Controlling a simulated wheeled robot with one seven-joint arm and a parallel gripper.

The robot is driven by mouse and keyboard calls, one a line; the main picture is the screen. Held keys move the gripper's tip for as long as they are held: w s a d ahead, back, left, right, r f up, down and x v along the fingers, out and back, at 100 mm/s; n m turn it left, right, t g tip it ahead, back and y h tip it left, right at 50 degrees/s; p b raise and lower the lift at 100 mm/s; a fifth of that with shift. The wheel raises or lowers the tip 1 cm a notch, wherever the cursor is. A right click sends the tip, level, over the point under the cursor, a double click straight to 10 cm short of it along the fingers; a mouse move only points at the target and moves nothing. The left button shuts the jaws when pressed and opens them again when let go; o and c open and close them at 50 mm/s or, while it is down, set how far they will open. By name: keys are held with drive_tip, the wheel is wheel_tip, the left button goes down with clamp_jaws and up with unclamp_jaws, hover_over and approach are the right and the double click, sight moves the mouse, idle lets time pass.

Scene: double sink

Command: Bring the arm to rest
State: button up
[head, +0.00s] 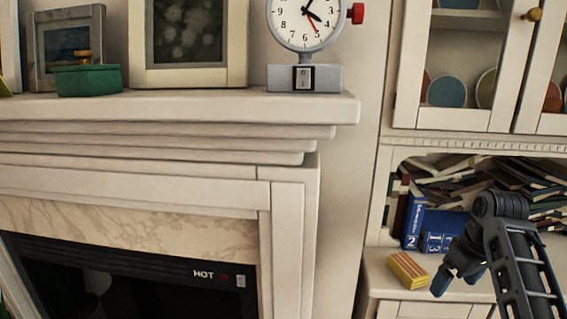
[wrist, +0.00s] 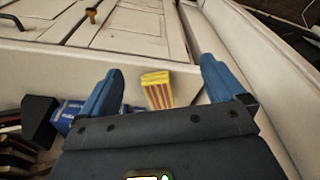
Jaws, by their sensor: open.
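My gripper (wrist: 158,88) is open, its two blue fingers spread wide in the wrist view. In the head view, my gripper (head: 447,281) is at the lower right, in front of the cabinet shelf. A yellow and red striped box (wrist: 157,88) shows between the fingers in the wrist view, apart from both. In the head view the striped box (head: 408,268) lies on the cabinet ledge to the left of my gripper. Nothing is held.
Blue numbered books (head: 428,226) stand on the shelf behind my gripper, with a heap of books (head: 465,180) beside them. A white fireplace mantel (head: 180,106) fills the left, bearing a clock (head: 305,22) and a green box (head: 88,80). Glass-door cupboards (head: 465,60) are above the shelf.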

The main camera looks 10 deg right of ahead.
drive_tip(key=s+a+f+t, duration=0.4)
drive_tip(key=s+a+f, duration=0.7)
drive_tip(key=a+f, duration=0.4)
drive_tip(key=s+a+f+m+t+h, duration=0.1)
drive_tip(key=s+a+f+t, duration=0.15)
drive_tip(key=s, duration=0.55)
drive_tip(key=s+a+r+t, duration=0.1)
drive_tip(key=s+a+r, duration=0.2)
drive_tip(key=s, duration=0.4)
drive_tip(key=s+a+r+t, duration=0.2)
drive_tip(key=s+r, duration=0.1)
drive_tip(key=s, duration=0.4)
drive_tip(key=s+a+r+t, duration=0.1)
drive_tip(key=s+r, duration=0.4)
drive_tip(key=r, duration=0.3)
drive_tip(key=s+a+r+t, duration=0.1)
drive_tip(key=s+r+t, duration=0.1)
drive_tip(key=s+r, duration=0.3)
wheel_tip(320, 180, up, 3)
drive_tip(key=shift+s+f+y, duration=0.1)
drive_tip(key=shift+s+y, duration=0.3)
